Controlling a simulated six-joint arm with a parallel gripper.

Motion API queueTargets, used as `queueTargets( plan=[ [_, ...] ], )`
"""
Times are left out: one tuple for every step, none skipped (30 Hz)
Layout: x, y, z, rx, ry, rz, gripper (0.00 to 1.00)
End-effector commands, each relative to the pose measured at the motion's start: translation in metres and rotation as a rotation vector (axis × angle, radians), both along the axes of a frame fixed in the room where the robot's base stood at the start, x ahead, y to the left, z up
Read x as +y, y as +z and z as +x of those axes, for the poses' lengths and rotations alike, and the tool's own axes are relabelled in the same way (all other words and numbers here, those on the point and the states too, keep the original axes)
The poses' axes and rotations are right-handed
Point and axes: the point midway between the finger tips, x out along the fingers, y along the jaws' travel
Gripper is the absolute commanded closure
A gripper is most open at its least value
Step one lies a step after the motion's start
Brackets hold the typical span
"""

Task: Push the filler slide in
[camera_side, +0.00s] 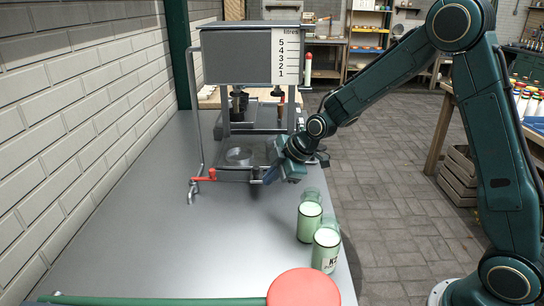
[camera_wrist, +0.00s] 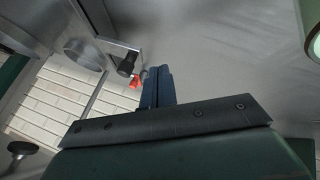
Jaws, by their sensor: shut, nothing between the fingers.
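The filler frame (camera_side: 250,60) stands at the far end of the metal bench, with a scale marked 1 to 5. Low in it sits a metal ring (camera_side: 238,156), also seen in the wrist view (camera_wrist: 85,52). Beside the ring, a thin metal bracket ends in a black knob (camera_wrist: 127,65), which looks like the slide's handle. My gripper (camera_side: 270,177) is low at the front right of the frame. In the wrist view its blue fingers (camera_wrist: 159,72) are together and empty, close to the knob. I cannot tell whether they touch it.
Two pale green-filled jars (camera_side: 309,222) stand at the bench's right edge. A red round top (camera_side: 303,288) and green bar are in the foreground. The brick wall bounds the left; the bench middle is clear.

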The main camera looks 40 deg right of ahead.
Motion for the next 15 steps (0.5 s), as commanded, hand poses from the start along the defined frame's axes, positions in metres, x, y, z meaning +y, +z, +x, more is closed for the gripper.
queueTargets(
  plan=[
    [-0.002, 0.007, -0.004, -0.003, -0.001, 0.000, 1.00],
    [-0.003, 0.010, -0.006, -0.003, -0.001, 0.000, 1.00],
    [-0.004, 0.014, -0.009, -0.003, -0.001, 0.000, 1.00],
    [-0.004, 0.018, -0.011, -0.003, -0.001, 0.000, 1.00],
    [-0.005, 0.021, -0.013, -0.004, 0.000, 0.000, 1.00],
    [-0.006, 0.025, -0.016, -0.003, 0.001, 0.000, 1.00],
    [-0.007, 0.028, -0.018, -0.004, 0.000, 0.001, 1.00],
    [-0.008, 0.032, -0.020, -0.004, 0.000, 0.001, 1.00],
    [-0.009, 0.036, -0.023, -0.003, -0.001, 0.000, 1.00],
    [-0.010, 0.039, -0.026, -0.003, -0.001, 0.000, 1.00],
    [-0.011, 0.042, -0.028, -0.002, 0.000, 0.000, 1.00],
    [-0.012, 0.047, -0.031, -0.004, -0.001, 0.000, 1.00],
    [-0.013, 0.050, -0.033, -0.004, -0.001, 0.000, 1.00],
    [-0.014, 0.053, -0.035, -0.002, 0.000, 0.000, 1.00],
    [-0.015, 0.057, -0.038, -0.003, -0.001, 0.000, 1.00]
  ],
)
